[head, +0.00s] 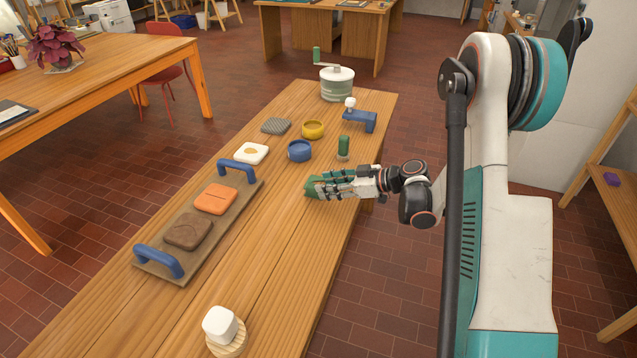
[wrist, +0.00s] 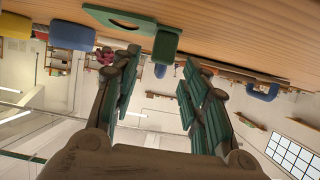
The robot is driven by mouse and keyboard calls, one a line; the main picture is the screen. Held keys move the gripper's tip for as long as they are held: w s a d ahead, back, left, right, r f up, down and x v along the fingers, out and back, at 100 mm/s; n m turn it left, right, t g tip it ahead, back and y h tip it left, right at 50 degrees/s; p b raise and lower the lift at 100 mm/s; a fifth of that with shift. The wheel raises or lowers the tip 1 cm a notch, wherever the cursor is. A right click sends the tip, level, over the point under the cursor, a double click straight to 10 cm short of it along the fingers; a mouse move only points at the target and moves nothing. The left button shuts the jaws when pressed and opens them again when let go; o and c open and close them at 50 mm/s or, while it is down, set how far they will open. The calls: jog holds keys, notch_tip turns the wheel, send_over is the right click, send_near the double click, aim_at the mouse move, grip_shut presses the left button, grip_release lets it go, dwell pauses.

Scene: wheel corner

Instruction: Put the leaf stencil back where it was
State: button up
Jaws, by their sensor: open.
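A flat green stencil with a pointed, leaf-like opening (wrist: 95,14) lies on the wooden bench in the wrist view, where the bench shows at the top. A green block (wrist: 167,46) stands out at its near edge, between and just beyond my fingertips. My gripper (wrist: 160,62) is open, with one finger to each side of the block. I cannot tell whether the fingers touch it. In the head view my gripper (head: 318,188) is low at the bench's right side, and its fingers partly hide the green stencil (head: 310,185).
A brown tray (head: 190,235) with blue handles holds an orange tile (head: 215,198) and a brown tile (head: 188,231).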

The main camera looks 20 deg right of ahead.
jog(key=p+v, duration=0.2)
jog(key=v, duration=0.5)
jog(key=shift+s+d+r, duration=0.15)
jog(key=s+a+r+m+g+h+p, duration=0.1)
jog(key=s+a+r+m+h, duration=0.2)
jog(key=s+a+r, duration=0.35)
jog(key=s+a+r+m+g+h, duration=0.1)
jog(key=s+a+r+m+h, duration=0.25)
jog(key=a+r, duration=0.6)
jog(key=s+d+r+m+h, duration=0.1)
jog(key=s+d+m+h, duration=0.1)
jog(key=s, duration=0.6)
jog(key=s+d+m+t+h+b, duration=0.1)
jog(key=s+d+m+h, duration=0.1)
jog(key=s+d, duration=0.3)
jog(key=s, duration=0.3)
jog(key=shift+s+r, duration=0.35)
jog(key=shift+r, duration=0.05)
